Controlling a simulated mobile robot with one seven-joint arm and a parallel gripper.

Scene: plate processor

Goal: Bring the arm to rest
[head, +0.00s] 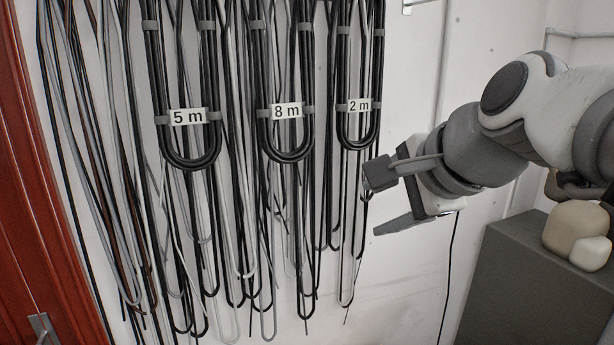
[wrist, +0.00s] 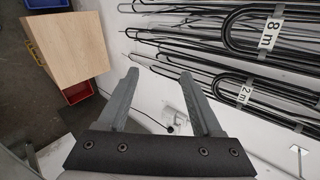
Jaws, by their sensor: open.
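My gripper (head: 376,203) is at the right of the head view, on the end of my raised arm. It points left toward the cables on the wall. In the wrist view my gripper (wrist: 158,90) shows two grey fingers spread apart, with nothing between them. The white wall and a thin dark cord show beyond the gap. The gripper looks clear of the hanging cables, though the exact distance is hard to tell.
Black and grey cables (head: 287,155) hang on the white wall, tagged 5 m, 8 m and 2 m. A reddish-brown door (head: 30,200) stands at the left. A wooden-topped piece (wrist: 62,45) and a red bin (wrist: 77,92) show in the wrist view.

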